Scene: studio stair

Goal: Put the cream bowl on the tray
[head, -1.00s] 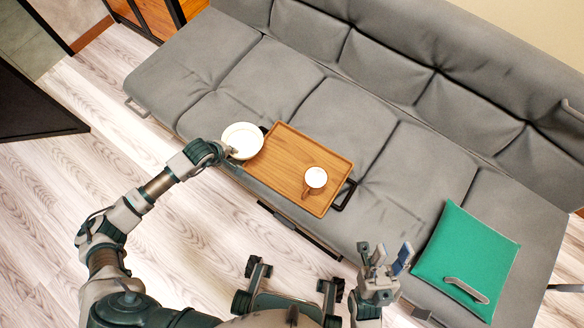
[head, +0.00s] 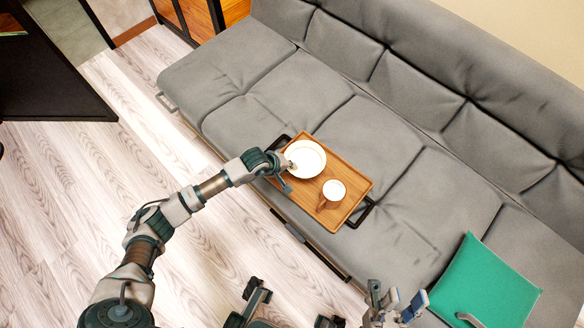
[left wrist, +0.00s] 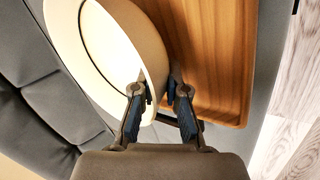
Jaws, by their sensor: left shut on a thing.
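The cream bowl (head: 305,158) is over the left part of the wooden tray (head: 347,205) in the head view. My left gripper (head: 287,167) is shut on the bowl's near left rim. In the left wrist view, the fingers (left wrist: 160,97) pinch the rim of the bowl (left wrist: 115,50), and the tray (left wrist: 215,60) lies beneath and beside it. Whether the bowl touches the tray cannot be told. My right gripper (head: 392,306) is at the bottom of the head view, away from the tray, with its fingers apart and nothing between them.
The tray has dark handles and lies on the grey sofa (head: 375,135). A green cushion (head: 487,285) lies on the sofa at the right. Pale wooden floor (head: 105,185) is open at left.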

